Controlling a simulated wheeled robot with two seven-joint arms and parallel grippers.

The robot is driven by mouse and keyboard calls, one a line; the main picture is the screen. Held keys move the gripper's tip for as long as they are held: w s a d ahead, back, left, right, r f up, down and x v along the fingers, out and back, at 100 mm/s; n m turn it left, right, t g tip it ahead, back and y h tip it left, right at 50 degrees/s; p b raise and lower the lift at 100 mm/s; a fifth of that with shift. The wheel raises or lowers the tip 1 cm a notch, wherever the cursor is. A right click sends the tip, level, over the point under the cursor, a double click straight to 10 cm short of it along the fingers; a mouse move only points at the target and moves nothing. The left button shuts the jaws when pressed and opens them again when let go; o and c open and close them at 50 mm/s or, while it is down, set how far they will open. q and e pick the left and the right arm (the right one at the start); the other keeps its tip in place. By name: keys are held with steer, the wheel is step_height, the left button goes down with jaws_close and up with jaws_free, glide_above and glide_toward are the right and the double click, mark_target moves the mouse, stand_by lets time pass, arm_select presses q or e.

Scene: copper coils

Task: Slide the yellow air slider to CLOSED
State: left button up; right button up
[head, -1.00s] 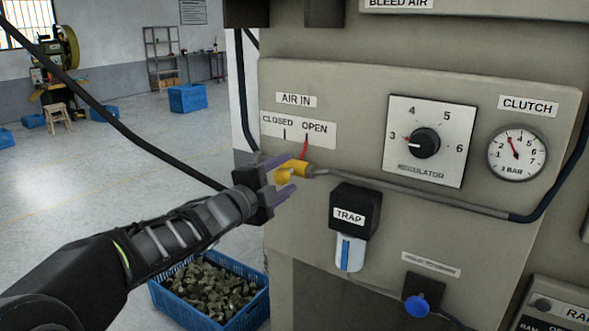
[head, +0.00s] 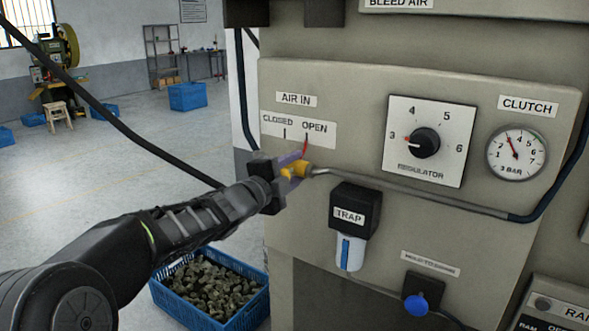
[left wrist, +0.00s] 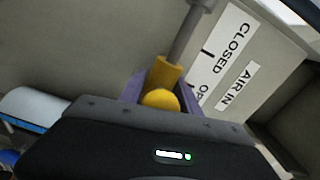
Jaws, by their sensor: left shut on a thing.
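The yellow air slider (head: 299,169) sits on the grey pipe below the CLOSED/OPEN label (head: 297,129). Its red pointer (head: 305,147) is at the OPEN mark. My left gripper (head: 290,168) comes in from the left with its purple fingers shut on the slider, partly hiding it. In the left wrist view the slider's yellow body (left wrist: 166,74) and round knob (left wrist: 160,100) show between the fingers. My right gripper is not in view.
The regulator dial (head: 425,143) and clutch gauge (head: 517,154) are to the right on the panel. The TRAP unit (head: 352,218) hangs below the pipe. A blue crate of metal pieces (head: 213,287) stands on the floor below my left arm.

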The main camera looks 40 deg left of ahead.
arm_select(q)
jaws_close()
stand_by(0.3)
